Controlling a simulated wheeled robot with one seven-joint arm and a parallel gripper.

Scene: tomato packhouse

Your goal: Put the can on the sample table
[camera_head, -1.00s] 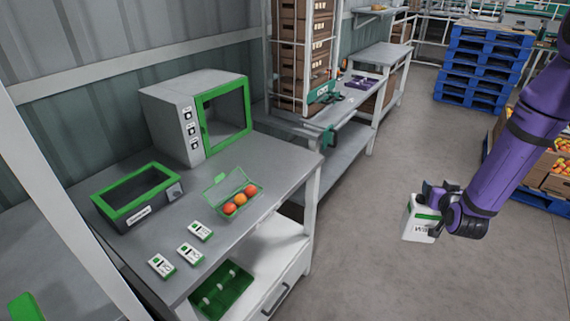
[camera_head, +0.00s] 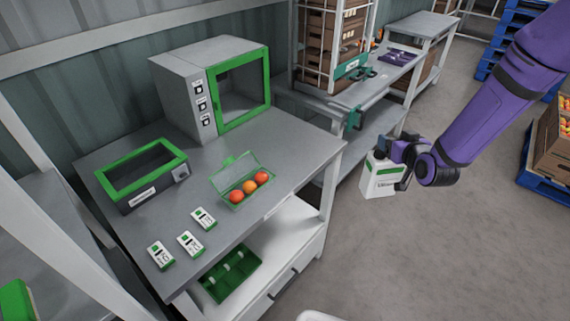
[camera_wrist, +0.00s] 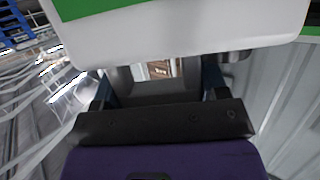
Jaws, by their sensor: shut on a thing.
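The can is a white jerrycan-like container (camera_head: 381,179) with a green band and dark lettering. My gripper (camera_head: 392,157) is shut on it near its top and holds it upright in the air, over the floor to the right of the sample table. In the wrist view the can (camera_wrist: 185,25) fills the top of the picture, close to my gripper (camera_wrist: 160,85). The sample table (camera_head: 262,146) is a grey-topped bench at the left. The can is apart from the table, beyond its right edge.
On the table stand a green-framed oven-like cabinet (camera_head: 185,95), a green-rimmed box (camera_head: 140,193), an open clear punnet with tomatoes (camera_head: 229,185) and several small white-green packs (camera_head: 190,243). Bare tabletop shows toward the right corner. A second bench (camera_head: 375,93) stands behind. Blue pallets (camera_head: 548,192) are at the right.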

